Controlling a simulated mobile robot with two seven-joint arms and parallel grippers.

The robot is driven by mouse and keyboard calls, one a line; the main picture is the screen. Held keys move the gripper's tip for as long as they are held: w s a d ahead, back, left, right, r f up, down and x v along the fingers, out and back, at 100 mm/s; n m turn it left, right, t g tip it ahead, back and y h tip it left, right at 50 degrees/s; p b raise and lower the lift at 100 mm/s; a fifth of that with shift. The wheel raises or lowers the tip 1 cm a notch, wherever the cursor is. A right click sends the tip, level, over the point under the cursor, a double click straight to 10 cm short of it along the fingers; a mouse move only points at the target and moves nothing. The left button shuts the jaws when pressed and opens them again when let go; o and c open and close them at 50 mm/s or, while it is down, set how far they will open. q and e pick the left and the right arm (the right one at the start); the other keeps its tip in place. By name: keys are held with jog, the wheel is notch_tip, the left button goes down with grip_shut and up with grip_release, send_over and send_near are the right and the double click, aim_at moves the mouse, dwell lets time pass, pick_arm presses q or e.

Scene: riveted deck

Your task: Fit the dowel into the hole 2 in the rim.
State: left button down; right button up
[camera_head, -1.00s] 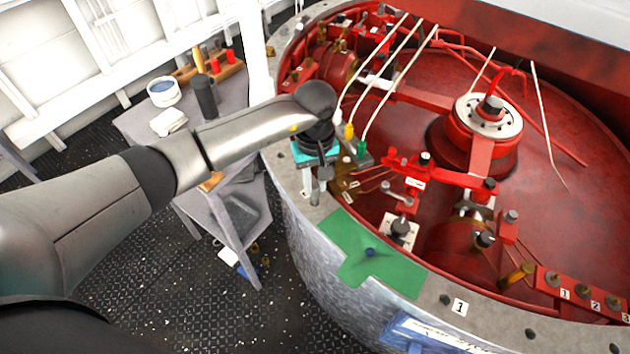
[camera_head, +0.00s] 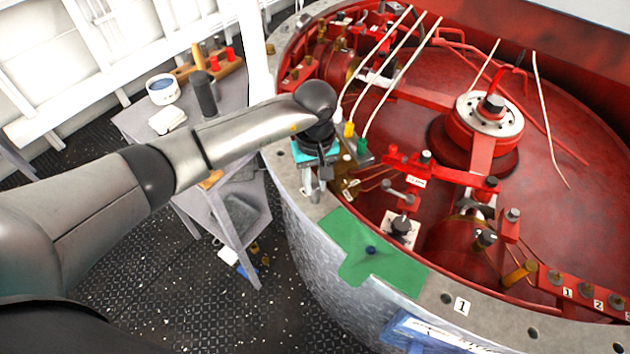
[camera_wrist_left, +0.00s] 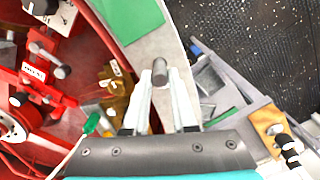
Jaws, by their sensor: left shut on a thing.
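My left gripper (camera_head: 314,188) hangs over the left part of the grey rim (camera_head: 495,318), left of the green patch. In the left wrist view my left gripper (camera_wrist_left: 160,82) is shut on a short grey cylinder, the dowel (camera_wrist_left: 159,73), whose rounded end shows between the fingertips. The rim (camera_wrist_left: 164,42) runs beneath it there. On the rim a dark hole (camera_head: 447,299) lies beside a white label 1 (camera_head: 461,306). Another hole (camera_head: 532,333) lies farther right; no number 2 label shows on the rim. My right gripper is not in view.
A green patch (camera_head: 350,240) with a blue knob lies across the rim between the gripper and label 1. Red machinery with a numbered red block (camera_head: 582,297) fills the inside. A grey side table (camera_head: 140,122) stands at left. Cables rise near the gripper.

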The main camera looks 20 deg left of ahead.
pick_arm(q)
jog(key=shift+f, duration=0.25)
jog(key=c, duration=0.6)
grip_release()
jog(key=shift+c, duration=0.2)
notch_tip(320, 180, up, 15)
jog(key=shift+r, duration=0.15)
